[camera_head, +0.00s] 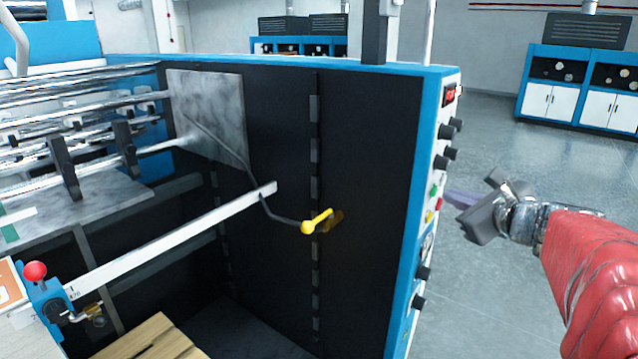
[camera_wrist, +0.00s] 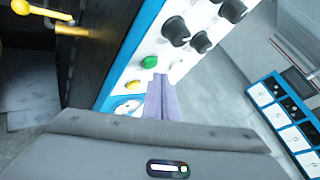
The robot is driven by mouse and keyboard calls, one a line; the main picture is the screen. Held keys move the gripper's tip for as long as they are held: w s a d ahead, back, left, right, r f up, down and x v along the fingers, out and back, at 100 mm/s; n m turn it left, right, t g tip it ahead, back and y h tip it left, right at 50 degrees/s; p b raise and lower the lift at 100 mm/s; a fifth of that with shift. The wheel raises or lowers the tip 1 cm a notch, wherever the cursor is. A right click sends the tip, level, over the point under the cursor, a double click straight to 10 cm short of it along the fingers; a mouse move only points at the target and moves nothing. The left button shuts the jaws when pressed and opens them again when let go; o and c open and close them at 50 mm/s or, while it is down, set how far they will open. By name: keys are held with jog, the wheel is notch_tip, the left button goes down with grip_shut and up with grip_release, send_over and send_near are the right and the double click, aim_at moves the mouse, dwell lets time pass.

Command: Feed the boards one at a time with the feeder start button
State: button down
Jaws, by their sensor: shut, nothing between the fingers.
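My gripper (camera_head: 458,199) is shut and empty, with its pale purple fingers pointing at the control panel (camera_head: 424,243) on the machine's right end. In the wrist view the fingers (camera_wrist: 159,90) are pressed together, with their tips close to a green button (camera_wrist: 149,62), to its lower right. A yellow button (camera_wrist: 133,84) sits left of the fingers. In the head view the green button (camera_head: 433,190) is above a red button (camera_head: 439,203) and the yellow one. The red button is not visible in the wrist view. Contact cannot be told. Button labels are unreadable, and no boards are clearly identifiable.
A wooden pallet (camera_head: 150,340) lies low in front. Open floor (camera_head: 490,310) stretches right of the machine; blue-and-white cabinets (camera_head: 548,99) stand behind.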

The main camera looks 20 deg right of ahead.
jog(key=shift+w+a, duration=0.5)
jog(key=shift+w, duration=0.1)
dwell(1.3)
jog(key=shift+s+d, duration=0.5)
jog(key=shift+s, duration=0.15)
